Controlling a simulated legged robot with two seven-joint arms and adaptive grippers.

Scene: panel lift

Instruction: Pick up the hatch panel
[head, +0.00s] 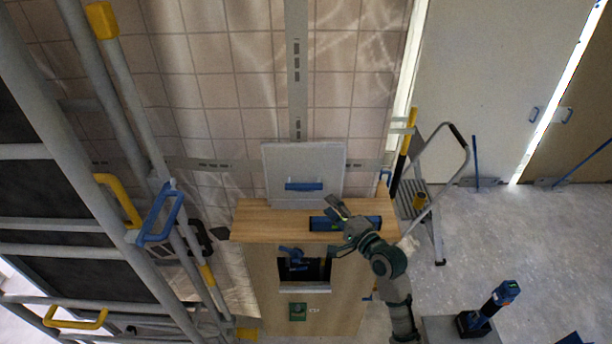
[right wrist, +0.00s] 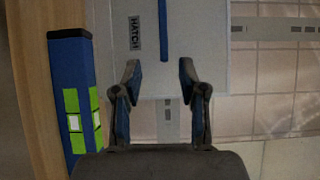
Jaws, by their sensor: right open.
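The hatch panel (head: 303,160) is a light grey square plate with a blue bar handle (head: 304,186). It stands upright at the back of a wooden bench top, near the tiled wall. In the right wrist view the panel (right wrist: 205,45) carries a HATCH label, and its blue handle (right wrist: 163,30) lies beyond my fingertips, between their lines. My right gripper (head: 336,211) is over the bench top, in front of the panel's lower right. In the right wrist view this gripper (right wrist: 160,78) is open and empty, apart from the handle. My left gripper is not in view.
A blue spirit level (head: 320,223) with green windows lies on the bench top (head: 262,219), close beside my right gripper. Scaffold rails (head: 150,130) crowd the left. A stepladder (head: 436,200) and a cordless drill (head: 487,311) stand right.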

